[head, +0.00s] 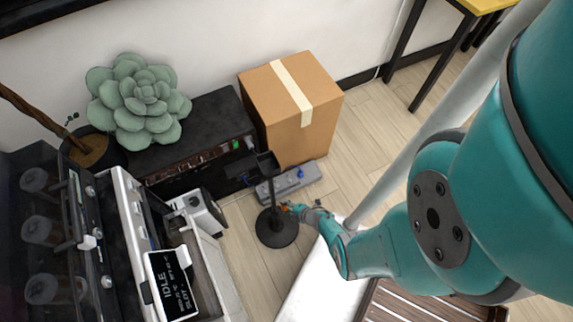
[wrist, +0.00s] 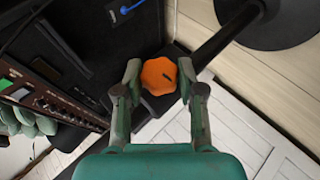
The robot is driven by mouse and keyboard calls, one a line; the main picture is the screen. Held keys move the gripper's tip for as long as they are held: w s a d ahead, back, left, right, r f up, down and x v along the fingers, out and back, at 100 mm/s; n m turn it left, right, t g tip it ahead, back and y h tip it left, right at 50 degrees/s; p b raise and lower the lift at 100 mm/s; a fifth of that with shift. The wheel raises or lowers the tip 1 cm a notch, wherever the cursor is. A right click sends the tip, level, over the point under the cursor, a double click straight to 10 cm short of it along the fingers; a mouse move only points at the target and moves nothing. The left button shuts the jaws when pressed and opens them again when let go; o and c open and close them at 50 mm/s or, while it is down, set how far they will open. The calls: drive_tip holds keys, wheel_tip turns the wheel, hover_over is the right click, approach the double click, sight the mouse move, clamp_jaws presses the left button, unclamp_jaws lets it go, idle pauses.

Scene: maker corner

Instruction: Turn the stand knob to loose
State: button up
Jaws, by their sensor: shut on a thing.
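The stand has a round black base (head: 276,232) on the floor and a thin black upright with a dark head on top. In the wrist view its dark pole (wrist: 225,38) runs up to the right. The stand knob (wrist: 158,75) is orange and lobed, with a short dark mark on its face. My gripper (wrist: 160,68) has one finger on each side of the knob and is shut on it. In the head view, my gripper (head: 292,207) reaches the stand from the right. The knob is mostly hidden there, and I cannot read a loose or tight marking.
A grey unit with a blue knob (head: 298,182) lies behind the stand. A black amplifier-like box (head: 205,135) and a cardboard box (head: 300,115) stand at the back. Machines with an "IDLE" screen (head: 171,285) are at left.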

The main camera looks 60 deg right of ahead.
drive_tip(key=shift+t, duration=0.5)
idle(0.4)
drive_tip(key=o, duration=1.1)
drive_tip(key=shift+o, duration=0.2)
drive_tip(key=shift+a, duration=0.1)
drive_tip(key=shift+r, duration=4.95)
